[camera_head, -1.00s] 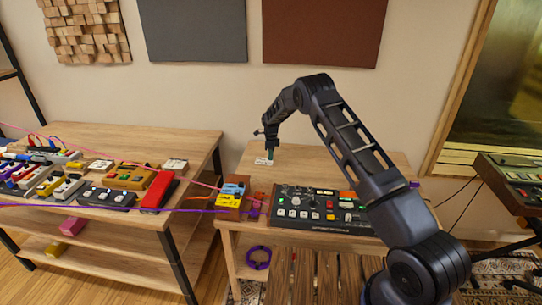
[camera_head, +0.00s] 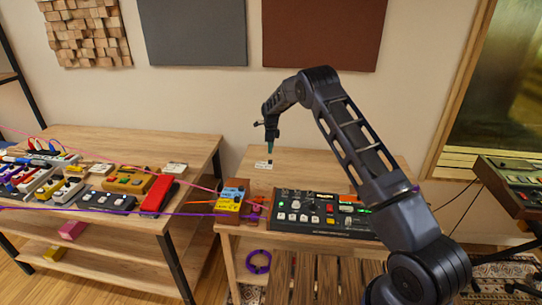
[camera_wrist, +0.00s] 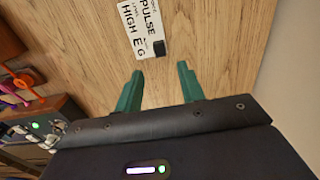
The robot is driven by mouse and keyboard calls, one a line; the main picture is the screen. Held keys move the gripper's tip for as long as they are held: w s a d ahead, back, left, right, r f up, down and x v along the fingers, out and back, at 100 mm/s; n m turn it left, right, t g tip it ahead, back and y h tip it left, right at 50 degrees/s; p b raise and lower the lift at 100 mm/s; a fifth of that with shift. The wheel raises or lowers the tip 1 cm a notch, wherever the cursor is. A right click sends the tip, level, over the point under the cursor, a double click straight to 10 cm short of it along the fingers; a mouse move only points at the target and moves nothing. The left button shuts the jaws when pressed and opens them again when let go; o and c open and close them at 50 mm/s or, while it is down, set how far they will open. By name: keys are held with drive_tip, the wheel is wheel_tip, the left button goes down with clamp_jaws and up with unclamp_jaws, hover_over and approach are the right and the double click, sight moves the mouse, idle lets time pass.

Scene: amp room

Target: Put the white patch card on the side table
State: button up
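A white patch card (camera_head: 263,165) lies flat on the wooden side table (camera_head: 300,163), towards its back left. In the wrist view the card (camera_wrist: 138,25) shows black print reading "PULSE" and "HIGH E G", with a small black piece (camera_wrist: 159,48) at one corner. My gripper (camera_head: 271,150) is above the table, just over the card's right end. In the wrist view its teal fingers (camera_wrist: 160,72) are apart with nothing between them, and the card is beyond the tips, apart from them.
A mixer-like unit (camera_head: 320,213) and yellow and blue pedals (camera_head: 232,200) stand along the side table's front. A separate left table (camera_head: 120,143) holds several pedals, a red pedal (camera_head: 157,194) and another white card (camera_head: 175,168). The side table's back middle is clear.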

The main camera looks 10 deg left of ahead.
drive_tip(key=shift+r, duration=2.35)
drive_tip(key=s+d+r+n, duration=0.2)
drive_tip(key=d+r, duration=0.5)
drive_tip(key=r, duration=0.3)
drive_tip(key=s+d+r+n, duration=0.2)
drive_tip(key=s+d+r, duration=0.1)
drive_tip(key=d+r, duration=0.55)
drive_tip(key=s+d+r+n+t+y, duration=0.1)
drive_tip(key=s+d+r+n+t, duration=0.15)
drive_tip(key=s+d+r, duration=0.9)
drive_tip(key=s+d+r+n, duration=0.35)
drive_tip(key=s+d, duration=0.25)
drive_tip(key=s, duration=0.3)
drive_tip(key=s+d+r+n, duration=0.3)
drive_tip(key=s+d+r, duration=0.1)
drive_tip(key=s+d, duration=0.4)
drive_tip(key=s+d+f+n+t, duration=0.1)
drive_tip(key=s+d+f+n, duration=0.1)
drive_tip(key=s, duration=0.8)
drive_tip(key=s+d+f+n+t+h, duration=0.1)
drive_tip(key=s+d+f+n, duration=0.2)
drive_tip(key=s, duration=0.8)
drive_tip(key=shift+s+f, duration=0.2)
